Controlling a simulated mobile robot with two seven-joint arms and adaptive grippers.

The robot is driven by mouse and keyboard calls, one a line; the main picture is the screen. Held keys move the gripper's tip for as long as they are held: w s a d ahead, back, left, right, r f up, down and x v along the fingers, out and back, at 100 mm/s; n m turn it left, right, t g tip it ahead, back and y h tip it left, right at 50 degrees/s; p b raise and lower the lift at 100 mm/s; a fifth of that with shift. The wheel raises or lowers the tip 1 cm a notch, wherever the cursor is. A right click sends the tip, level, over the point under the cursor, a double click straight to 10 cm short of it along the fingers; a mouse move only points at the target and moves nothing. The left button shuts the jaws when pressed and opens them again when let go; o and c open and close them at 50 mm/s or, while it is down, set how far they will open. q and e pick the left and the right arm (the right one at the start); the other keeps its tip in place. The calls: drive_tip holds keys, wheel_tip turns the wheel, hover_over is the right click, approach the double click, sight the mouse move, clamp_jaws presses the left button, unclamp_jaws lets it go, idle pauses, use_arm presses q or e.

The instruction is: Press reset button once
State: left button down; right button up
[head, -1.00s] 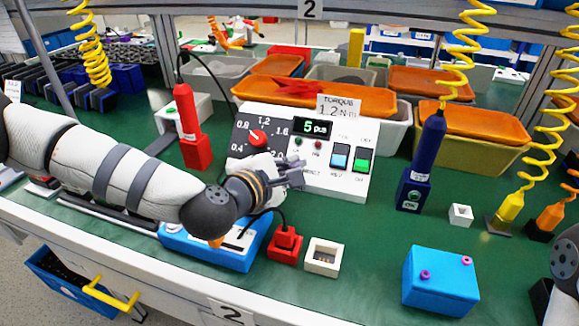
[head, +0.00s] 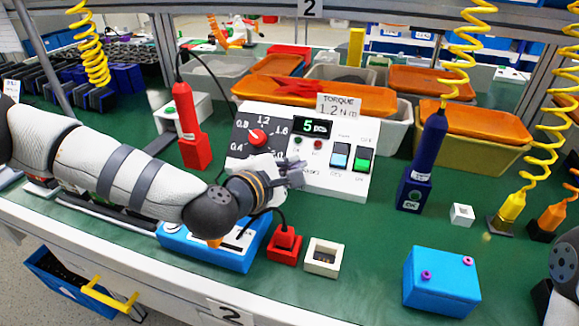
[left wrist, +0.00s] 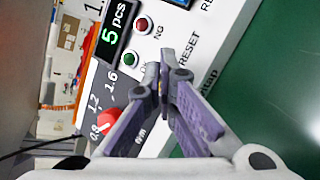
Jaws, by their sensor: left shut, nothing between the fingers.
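The white control box (head: 330,180) stands on the green bench, with a display (head: 313,126) reading "5 pcs" and a red dial (head: 257,137). My left gripper (head: 299,170) is shut and empty at the lower middle of its panel. In the left wrist view the closed fingertips (left wrist: 164,66) are over the panel, beside the printed RESET label (left wrist: 188,50). The reset button itself is hidden behind the fingers. I cannot tell whether they touch it. The green lamp (left wrist: 131,60) and red NG lamp (left wrist: 141,26) are to the left of the fingertips.
A blue switch (head: 340,157) and a green switch (head: 362,164) sit right of the fingers. A red screwdriver (head: 190,130) stands left, a dark blue one (head: 424,165) right. A blue box (head: 440,283) is at front right.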

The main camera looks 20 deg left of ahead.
use_arm(q)
drive_tip(key=shift+w+f, duration=0.25)
use_arm(e)
drive_tip(key=shift+s+f, duration=0.15)
drive_tip(key=shift+f, duration=0.05)
idle(0.6)
use_arm(q)
drive_tip(key=shift+r, duration=0.15)
use_arm(e)
drive_tip(key=shift+r, duration=0.1)
use_arm(q)
drive_tip(key=shift+s+r+p, duration=0.35)
drive_tip(key=shift+s+r, duration=0.15)
drive_tip(key=shift+r, duration=0.1)
drive_tip(key=shift+s+f, duration=0.1)
use_arm(e)
drive_tip(key=shift+w+r, duration=0.5)
drive_tip(key=shift+w, duration=0.05)
use_arm(q)
drive_tip(key=s+r+p, duration=0.2)
drive_tip(key=s+r, duration=0.1)
drive_tip(key=shift+s+r+p, duration=0.2)
drive_tip(key=shift+s+p, duration=0.05)
drive_tip(key=shift+p, duration=0.1)
use_arm(e)
drive_tip(key=shift+t, duration=0.9)
drive_tip(key=w+r, duration=0.3)
drive_tip(key=shift+w+r, duration=0.2)
drive_tip(key=shift+w, duration=0.1)
